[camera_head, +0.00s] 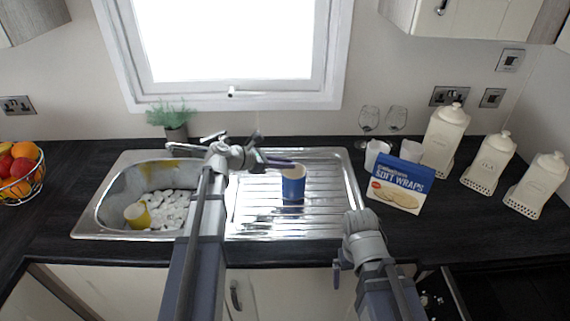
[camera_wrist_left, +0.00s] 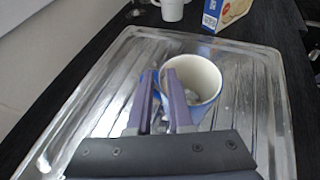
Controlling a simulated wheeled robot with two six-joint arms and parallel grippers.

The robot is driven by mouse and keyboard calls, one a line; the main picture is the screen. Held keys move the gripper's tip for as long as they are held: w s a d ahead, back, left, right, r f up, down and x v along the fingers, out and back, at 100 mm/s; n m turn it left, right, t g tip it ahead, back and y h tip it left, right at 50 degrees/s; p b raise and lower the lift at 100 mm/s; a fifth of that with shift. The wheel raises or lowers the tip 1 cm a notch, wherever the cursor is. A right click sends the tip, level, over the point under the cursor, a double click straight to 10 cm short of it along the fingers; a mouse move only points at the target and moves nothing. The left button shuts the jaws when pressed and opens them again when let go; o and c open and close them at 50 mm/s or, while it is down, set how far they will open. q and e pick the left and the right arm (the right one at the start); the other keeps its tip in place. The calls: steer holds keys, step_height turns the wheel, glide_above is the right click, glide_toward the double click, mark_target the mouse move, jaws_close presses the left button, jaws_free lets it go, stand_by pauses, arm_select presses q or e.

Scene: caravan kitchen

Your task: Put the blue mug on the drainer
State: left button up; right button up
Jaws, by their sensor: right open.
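The blue mug (camera_head: 293,184) stands upright on the ribbed drainer (camera_head: 262,215), right of the sink bowl. My left gripper (camera_head: 292,165) reaches over the drainer at the mug's rim. In the left wrist view its two fingers (camera_wrist_left: 162,90) lie at the left side of the mug (camera_wrist_left: 206,110), with a narrow gap between them and some blue showing there, perhaps the handle. Whether they grip it I cannot tell. My right gripper (camera_head: 343,268) is open and empty, low in front of the counter edge.
A yellow mug (camera_head: 137,215) lies among white pebble-like pieces in the sink bowl. A soft wraps box (camera_head: 400,186), white mugs (camera_head: 376,152), glasses and cream canisters (camera_head: 488,158) stand on the right. A potted plant (camera_head: 174,122) and fruit basket (camera_head: 20,172) are left.

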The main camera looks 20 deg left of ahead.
arm_select(q)
steer(key=shift+o, duration=1.3)
steer(key=shift+s+a+r+p, duration=0.1)
steer(key=shift+a+r+p, duration=0.05)
steer(key=shift+r+p, duration=0.15)
steer(key=p+v, duration=0.4)
steer(key=v, duration=0.7)
steer(key=shift+s+a+p, duration=0.15)
steer(key=shift+s+p, duration=0.05)
steer(key=shift+p, duration=0.2)
steer(key=shift+r, duration=0.1)
